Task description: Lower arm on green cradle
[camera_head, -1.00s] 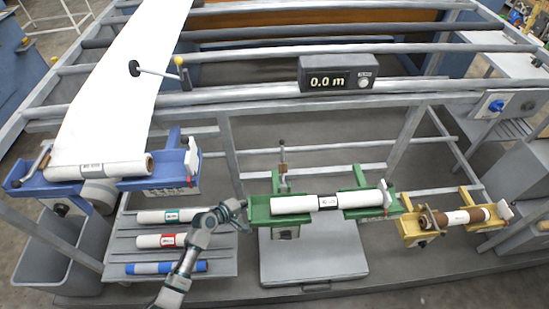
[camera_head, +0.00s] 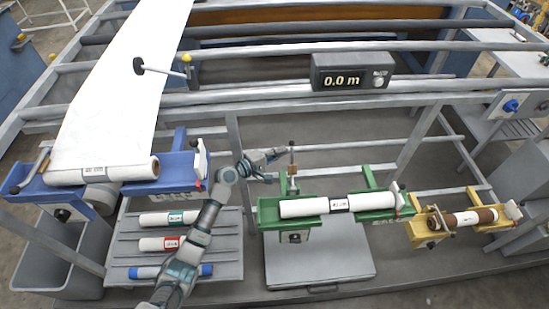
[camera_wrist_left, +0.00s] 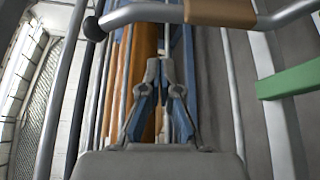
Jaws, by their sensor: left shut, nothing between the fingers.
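The green cradle (camera_head: 268,211) stands mid-right in the head view and holds a white roll (camera_head: 305,208) with a dark label. Its lever arm (camera_head: 292,165) stands upright behind the roll, with a dark knob on top and a brown part lower down. My left gripper (camera_head: 281,151) is shut and empty, just left of the lever arm's top. In the left wrist view the shut fingers (camera_wrist_left: 165,65) show below the metal lever arm (camera_wrist_left: 145,12), with its brown grip (camera_wrist_left: 220,12) and black knob (camera_wrist_left: 93,29). A green cradle part (camera_wrist_left: 290,80) shows at right. My right gripper is out of view.
A blue cradle (camera_head: 50,195) with a white web stands left. A rack (camera_head: 226,240) with several rolls lies beneath my left arm. A yellow cradle (camera_head: 420,232) with a brown-ended roll is right. Frame bars (camera_head: 233,130) cross behind; a grey plate (camera_head: 330,262) lies below the green cradle.

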